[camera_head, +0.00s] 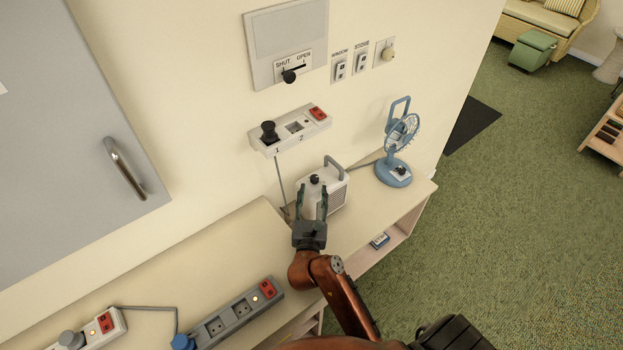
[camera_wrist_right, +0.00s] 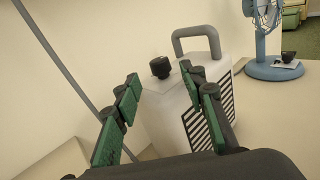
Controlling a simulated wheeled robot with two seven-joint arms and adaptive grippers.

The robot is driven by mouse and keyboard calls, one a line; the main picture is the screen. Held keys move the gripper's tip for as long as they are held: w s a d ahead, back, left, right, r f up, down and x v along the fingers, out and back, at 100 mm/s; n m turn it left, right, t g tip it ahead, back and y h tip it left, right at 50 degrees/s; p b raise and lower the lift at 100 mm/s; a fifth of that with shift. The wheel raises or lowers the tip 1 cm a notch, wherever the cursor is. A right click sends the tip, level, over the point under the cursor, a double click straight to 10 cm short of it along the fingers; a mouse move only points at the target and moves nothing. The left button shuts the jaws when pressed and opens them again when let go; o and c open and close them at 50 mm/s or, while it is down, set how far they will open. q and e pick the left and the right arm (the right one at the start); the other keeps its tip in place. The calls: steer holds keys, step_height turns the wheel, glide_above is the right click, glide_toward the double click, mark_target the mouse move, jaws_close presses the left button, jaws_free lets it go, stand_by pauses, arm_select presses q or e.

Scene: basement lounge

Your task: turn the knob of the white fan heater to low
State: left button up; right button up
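The white fan heater (camera_head: 335,190) stands on the shelf top against the wall, with a grey handle and a dark side grille. It also shows in the right wrist view (camera_wrist_right: 165,117). Its black knob (camera_head: 315,180) is on the top; in the right wrist view the knob (camera_wrist_right: 160,67) stands beyond and between my fingertips. No setting marks are readable. My right gripper (camera_head: 312,194) is open, its green-padded fingers apart in front of the heater; it also shows in the right wrist view (camera_wrist_right: 161,80). Nothing is between the fingers. My left gripper is not in view.
A blue fan (camera_head: 395,172) stands right of the heater. A wall socket strip (camera_head: 290,130) with a black plug is above, its cord hanging left of the heater. Grey (camera_head: 240,315) and white (camera_head: 95,330) power strips lie nearer on the counter (camera_head: 200,265).

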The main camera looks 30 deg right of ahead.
mark_target(314, 183)
steer(key=x, duration=0.6)
jaws_close()
stand_by(0.4)
